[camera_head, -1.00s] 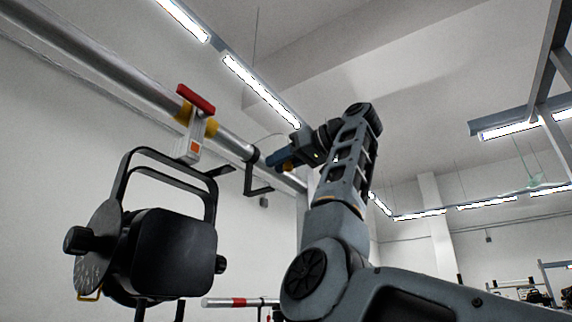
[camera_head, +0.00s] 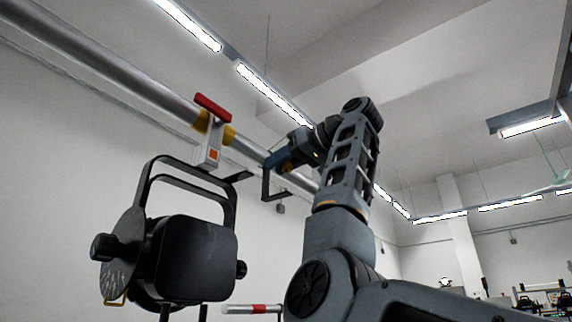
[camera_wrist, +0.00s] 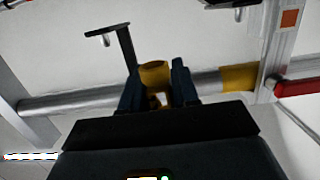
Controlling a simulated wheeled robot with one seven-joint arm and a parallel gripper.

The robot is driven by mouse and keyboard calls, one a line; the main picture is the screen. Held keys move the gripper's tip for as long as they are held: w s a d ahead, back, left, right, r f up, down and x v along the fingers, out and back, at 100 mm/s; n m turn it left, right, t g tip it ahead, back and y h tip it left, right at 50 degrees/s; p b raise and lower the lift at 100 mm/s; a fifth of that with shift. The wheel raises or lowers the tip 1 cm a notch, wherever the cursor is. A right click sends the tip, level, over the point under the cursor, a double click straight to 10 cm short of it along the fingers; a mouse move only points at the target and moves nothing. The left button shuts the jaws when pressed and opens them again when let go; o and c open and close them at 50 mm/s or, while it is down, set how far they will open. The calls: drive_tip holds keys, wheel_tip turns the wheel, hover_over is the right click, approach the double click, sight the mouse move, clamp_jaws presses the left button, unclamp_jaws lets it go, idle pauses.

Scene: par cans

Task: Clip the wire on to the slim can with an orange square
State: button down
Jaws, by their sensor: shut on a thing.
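A black can (camera_head: 190,257) hangs under the pipe at the left in the head view. The pale clamp plate above it bears an orange square (camera_head: 214,155), which also shows at the top right of the wrist view (camera_wrist: 290,18). My gripper (camera_head: 281,160) is right of that clamp, close to the pipe. In the wrist view my gripper (camera_wrist: 158,85) is shut on a yellow piece (camera_wrist: 155,72) between its dark blue fingers. Whether this piece belongs to the wire is unclear; I cannot make out the wire itself.
The metal pipe (camera_head: 110,70) runs across the view behind my gripper. A red clamp handle (camera_head: 212,108) and yellow collars sit on the pipe above the can. A black angled bracket (camera_head: 266,186) hangs close to my gripper. The space below the bracket looks clear.

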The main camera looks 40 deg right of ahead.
hover_over(240, 175)
drive_tip(key=w, duration=0.1)
drive_tip(key=shift+w+d+f, duration=0.1)
drive_tip(key=shift+d, duration=0.1)
idle(1.5)
drive_tip(key=shift+f+b, duration=0.55)
drive_tip(key=shift+f, duration=0.7)
idle(2.2)
drive_tip(key=c, duration=0.8)
unclamp_jaws()
drive_tip(key=b+v, duration=0.1)
drive_tip(key=v, duration=0.7)
